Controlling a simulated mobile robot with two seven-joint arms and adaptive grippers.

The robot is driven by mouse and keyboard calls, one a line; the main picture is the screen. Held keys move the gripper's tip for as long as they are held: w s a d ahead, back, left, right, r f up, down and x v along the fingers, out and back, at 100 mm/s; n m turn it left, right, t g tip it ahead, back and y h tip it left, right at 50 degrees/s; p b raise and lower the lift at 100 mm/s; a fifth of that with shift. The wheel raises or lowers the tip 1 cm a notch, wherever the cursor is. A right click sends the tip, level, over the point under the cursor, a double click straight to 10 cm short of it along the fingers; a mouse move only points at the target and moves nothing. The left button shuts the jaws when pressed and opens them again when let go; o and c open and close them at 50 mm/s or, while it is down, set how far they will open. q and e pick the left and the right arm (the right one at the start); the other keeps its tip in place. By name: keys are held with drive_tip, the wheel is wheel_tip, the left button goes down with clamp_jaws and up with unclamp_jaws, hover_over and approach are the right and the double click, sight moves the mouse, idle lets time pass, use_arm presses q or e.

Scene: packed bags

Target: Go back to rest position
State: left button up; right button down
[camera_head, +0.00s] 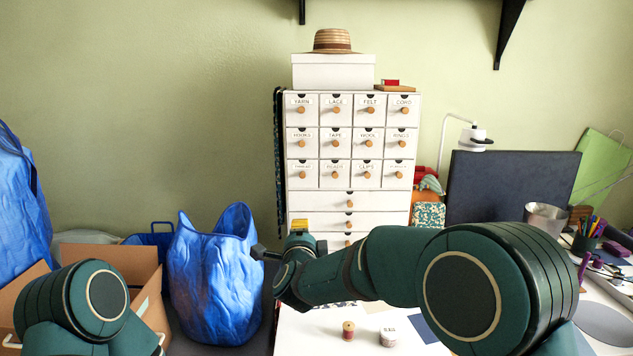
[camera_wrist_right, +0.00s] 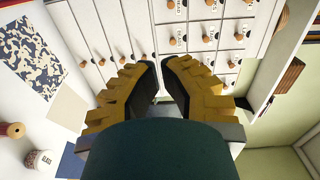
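My right arm (camera_head: 390,265) reaches across from the right of the head view. Its right gripper (camera_head: 300,228) shows only as a small yellow part in front of the white drawer cabinet (camera_head: 402,205). In the right wrist view the right gripper (camera_wrist_right: 160,64) has two yellow fingers with dark pads. A gap shows between them, with nothing held, and the cabinet drawers lie beyond. My left arm (camera_head: 75,300) shows at the lower left of the head view; its gripper is out of view.
A blue bag (camera_head: 212,280) stands left of the right gripper, close to my wrist. A cardboard box (camera_head: 146,268) and another blue bag (camera_head: 20,205) are farther left.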

drive_tip(key=s+d+f+n+g+y, duration=0.1)
drive_tip(key=d+f+n+g, duration=0.15)
drive_tip(key=f, duration=0.55)
drive_tip(key=d+f+n+g, duration=0.2)
drive_tip(key=d+f+n, duration=0.1)
drive_tip(key=f, duration=0.6)
drive_tip(key=s+d+f+n+g, duration=0.45)
drive_tip(key=s+f, duration=0.55)
drive_tip(key=f, duration=0.3)
use_arm(q)
drive_tip(key=shift+w, duration=0.5)
use_arm(e)
drive_tip(key=s+d+f+n+g+y, duration=0.1)
drive_tip(key=s+f, duration=0.4)
drive_tip(key=s, duration=0.6)
drive_tip(key=s+d+f+n+g+y, duration=0.1)
drive_tip(key=s+f+n+g, duration=0.3)
drive_tip(key=s, duration=0.7)
drive_tip(key=shift+s+d+f+n+g+y, duration=0.3)
drive_tip(key=shift+d+f+g, duration=0.3)
drive_tip(key=shift+d+g, duration=0.25)
